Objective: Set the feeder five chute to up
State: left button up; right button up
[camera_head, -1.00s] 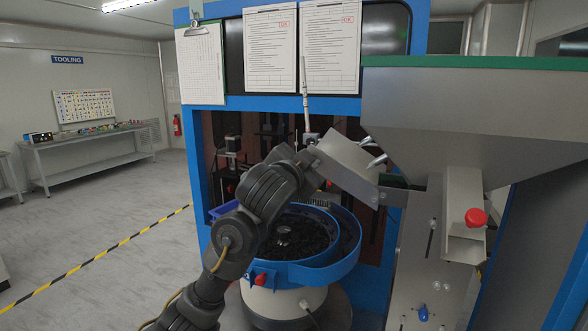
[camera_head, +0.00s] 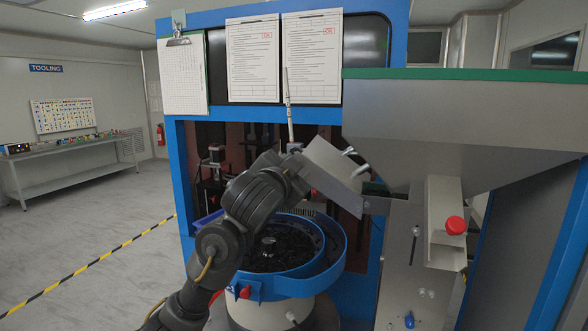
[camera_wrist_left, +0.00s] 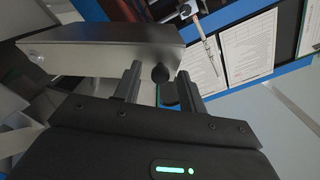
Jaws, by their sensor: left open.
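The chute (camera_head: 334,172), a tilted grey metal box with two short silver pegs, sits above the blue bowl feeder (camera_head: 342,256) in the head view. My left arm reaches up to it from the bottom left. My left gripper is not clearly visible there, at the chute's near left side. In the left wrist view, my left gripper (camera_wrist_left: 160,72) is open, with a dark round knob (camera_wrist_left: 160,74) showing between its fingertips. A long grey metal body (camera_wrist_left: 105,50), probably the chute, lies beyond. I cannot tell whether the fingers touch the knob. My right gripper is not in view.
A grey hopper (camera_head: 455,135) with a green rim hangs at the right, with a red knob (camera_head: 455,225) below it. Papers (camera_head: 252,60) and a clipboard (camera_head: 185,80) hang on the blue machine frame. Open floor (camera_head: 80,235) lies left, crossed by a striped line.

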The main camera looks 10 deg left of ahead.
pick_arm(q)
jog(key=s+a+b, duration=0.1)
jog(key=s+b, duration=0.1)
jog(key=s, duration=0.8)
jog(key=shift+s+b, duration=0.35)
jog(key=shift+s, duration=0.05)
